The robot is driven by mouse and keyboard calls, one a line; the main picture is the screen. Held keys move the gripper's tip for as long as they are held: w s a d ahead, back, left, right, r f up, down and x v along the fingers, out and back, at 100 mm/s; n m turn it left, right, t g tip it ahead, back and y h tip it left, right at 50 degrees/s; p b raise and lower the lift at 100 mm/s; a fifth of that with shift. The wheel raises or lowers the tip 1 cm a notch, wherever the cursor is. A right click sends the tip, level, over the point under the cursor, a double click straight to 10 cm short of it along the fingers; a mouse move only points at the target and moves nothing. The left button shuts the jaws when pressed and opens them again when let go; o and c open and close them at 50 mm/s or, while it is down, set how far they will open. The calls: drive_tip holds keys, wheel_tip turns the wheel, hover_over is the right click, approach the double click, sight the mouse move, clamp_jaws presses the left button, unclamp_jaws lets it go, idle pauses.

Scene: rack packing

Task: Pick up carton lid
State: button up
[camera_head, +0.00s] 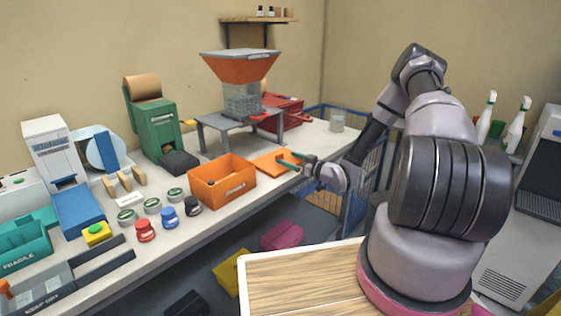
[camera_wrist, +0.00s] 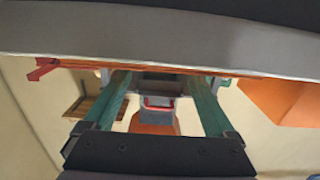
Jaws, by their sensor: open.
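The carton lid (camera_head: 267,163) is a flat orange panel lying on the workbench, just right of the open orange carton (camera_head: 218,188) marked FRAGILE. My gripper (camera_head: 286,159) is at the lid's right side in the head view, with its teal fingers open and low over the bench. In the wrist view the open fingers (camera_wrist: 161,80) point toward a thin orange strip along the bench surface, which looks like the lid seen edge-on. The carton shows at the right of that view. I cannot tell whether the fingers touch the lid or straddle its edge.
A grey stand (camera_head: 240,121) with an orange-rimmed hopper (camera_head: 239,68) stands behind the lid. A red bin (camera_head: 284,112) is at the back. A blue wire cage (camera_head: 374,172) stands at the bench's right end. Several small tins and jars sit left of the carton.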

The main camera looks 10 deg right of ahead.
sight(280, 156)
drive_tip(key=x, duration=0.4)
drive_tip(key=shift+a+f, duration=0.25)
drive_tip(key=shift+w+a, duration=0.3)
drive_tip(key=shift+w, duration=0.25)
clamp_jaws()
